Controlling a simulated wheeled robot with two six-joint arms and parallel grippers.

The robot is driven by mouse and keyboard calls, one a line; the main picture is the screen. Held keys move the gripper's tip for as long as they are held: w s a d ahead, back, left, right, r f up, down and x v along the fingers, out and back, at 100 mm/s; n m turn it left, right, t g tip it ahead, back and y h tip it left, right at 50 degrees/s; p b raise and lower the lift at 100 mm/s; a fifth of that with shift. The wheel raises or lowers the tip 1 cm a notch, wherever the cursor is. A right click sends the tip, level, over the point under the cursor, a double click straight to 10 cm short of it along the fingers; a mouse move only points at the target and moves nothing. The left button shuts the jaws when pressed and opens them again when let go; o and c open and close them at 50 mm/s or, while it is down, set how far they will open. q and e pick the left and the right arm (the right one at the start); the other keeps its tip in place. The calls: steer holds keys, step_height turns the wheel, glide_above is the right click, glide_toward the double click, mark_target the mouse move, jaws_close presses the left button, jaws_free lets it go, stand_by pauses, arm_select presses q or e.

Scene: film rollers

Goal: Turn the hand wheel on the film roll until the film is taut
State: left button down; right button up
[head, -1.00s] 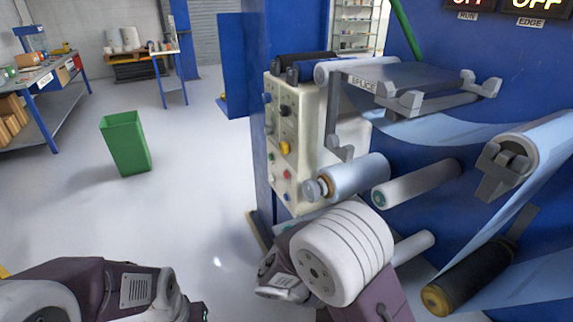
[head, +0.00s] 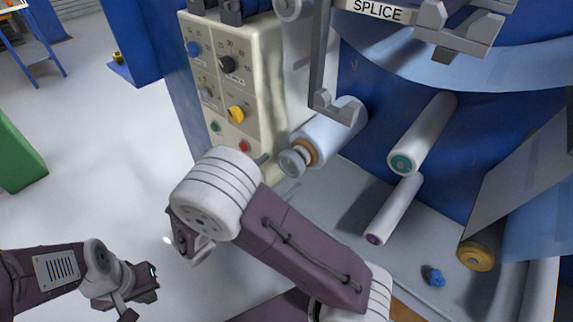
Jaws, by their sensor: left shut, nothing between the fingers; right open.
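The film roll (head: 335,130) is a pale roll on an orange core, sticking out from the blue machine in the head view. Its grey hand wheel (head: 291,163) faces me at the near end. A light blue film web (head: 450,65) hangs in a curve under the splice table. My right gripper (head: 276,174) is mostly hidden behind my white wrist joint; what shows of it is open, close beside the hand wheel. I cannot tell whether it touches. My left gripper (head: 133,290) is shut and empty at the lower left, away from the machine.
A control panel (head: 232,85) with knobs stands left of the roll. Two bare rollers (head: 424,132) (head: 395,208) and a dark, yellow-ended roller (head: 476,256) lie to the right. A small blue object (head: 433,277) rests on the machine base. The floor at left is clear beside a green bin (head: 18,160).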

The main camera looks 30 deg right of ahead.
mark_target(287, 166)
steer(key=x, duration=0.5)
steer(key=shift+b, duration=0.35)
steer(key=shift+c, duration=0.3)
steer(key=c, duration=1.3)
steer(key=shift+r+p, duration=0.15)
steer(key=shift+p, duration=0.45)
steer(key=n+p, duration=0.6)
steer(key=p, duration=0.4)
steer(key=shift+r, duration=0.1)
steer(key=shift+f+n+p, duration=0.15)
steer(key=shift+n+p, duration=0.65)
steer(key=shift+n, duration=0.15)
steer(key=shift+f+n+p, duration=0.15)
steer(key=shift+n+p, duration=0.6)
steer(key=shift+n, duration=0.2)
